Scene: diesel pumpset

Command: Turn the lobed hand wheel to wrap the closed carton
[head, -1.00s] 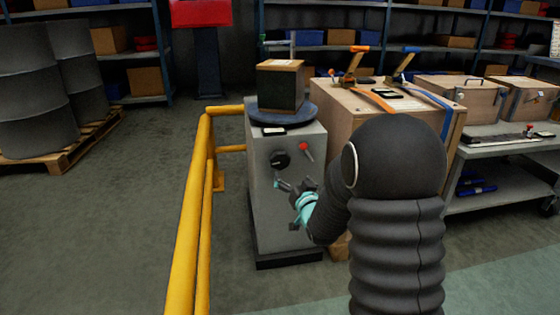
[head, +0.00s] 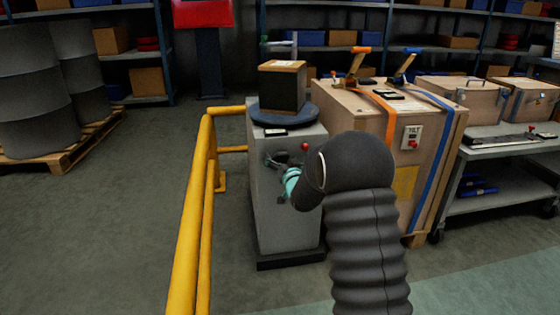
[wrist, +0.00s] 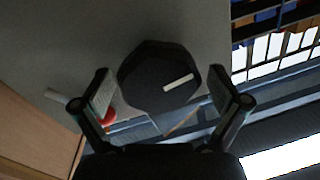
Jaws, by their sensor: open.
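The lobed hand wheel (wrist: 150,82) is black with a pale index mark. It is on the front of the grey cabinet (head: 285,222). In the wrist view it lies between the tips of my gripper (wrist: 160,76), whose fingers are spread with a gap on both sides. In the head view my gripper (head: 277,163) is at the cabinet front and covers most of the wheel. The closed carton (head: 282,88), dark with a tan top, sits on the round dark-blue turntable (head: 262,117) on top of the cabinet.
A red-ended lever (head: 305,146) is just right of the wheel; its red part shows in the wrist view (wrist: 108,117). A yellow guard rail (head: 190,225) stands left. A strapped wooden crate (head: 348,112) is close on the right, a grey cart (head: 500,145) beyond it.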

